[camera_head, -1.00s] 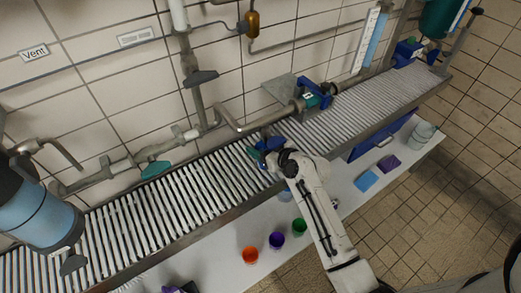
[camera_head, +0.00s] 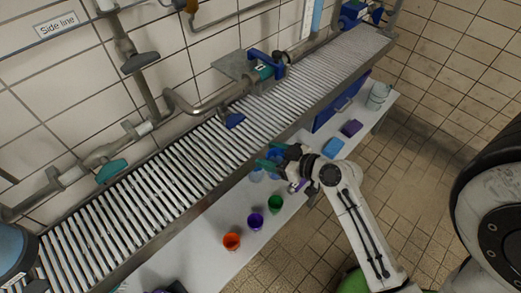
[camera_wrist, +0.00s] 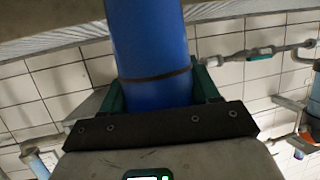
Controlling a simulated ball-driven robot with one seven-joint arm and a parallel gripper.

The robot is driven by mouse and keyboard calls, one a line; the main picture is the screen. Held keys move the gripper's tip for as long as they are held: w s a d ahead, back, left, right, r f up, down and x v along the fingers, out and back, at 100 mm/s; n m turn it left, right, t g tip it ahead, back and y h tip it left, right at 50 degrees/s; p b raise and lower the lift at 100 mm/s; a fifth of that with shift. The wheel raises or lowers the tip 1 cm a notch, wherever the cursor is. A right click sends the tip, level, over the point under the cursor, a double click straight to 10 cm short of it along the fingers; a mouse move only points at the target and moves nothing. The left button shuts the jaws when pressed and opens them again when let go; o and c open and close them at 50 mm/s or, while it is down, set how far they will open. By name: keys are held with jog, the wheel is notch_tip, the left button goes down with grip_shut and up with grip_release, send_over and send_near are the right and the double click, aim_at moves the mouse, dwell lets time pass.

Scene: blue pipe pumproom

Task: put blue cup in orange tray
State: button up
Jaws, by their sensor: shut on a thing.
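The blue cup (camera_wrist: 150,45) fills the upper middle of the wrist view, between the green fingers of my gripper (camera_wrist: 160,88). My gripper is shut on it, with a dark band across the cup near the fingers. In the head view my gripper (camera_head: 270,158) is beside the conveyor's front edge, over the white shelf's side. The held cup is small and partly hidden there by the fingers. I cannot make out an orange tray in any view; the only orange thing on the shelf is an orange cup (camera_head: 231,242).
The roller conveyor (camera_head: 165,185) runs along the wall above the white shelf (camera_head: 200,262). A purple cup (camera_head: 255,221) and a green cup (camera_head: 275,203) stand near the orange cup. A blue flat piece (camera_head: 333,147) and a purple one (camera_head: 351,128) lie farther right.

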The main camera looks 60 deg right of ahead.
jog(key=s+a+b, duration=0.4)
jog(key=s+b, duration=0.1)
jog(key=s, duration=0.9)
jog(key=shift+b, duration=0.35)
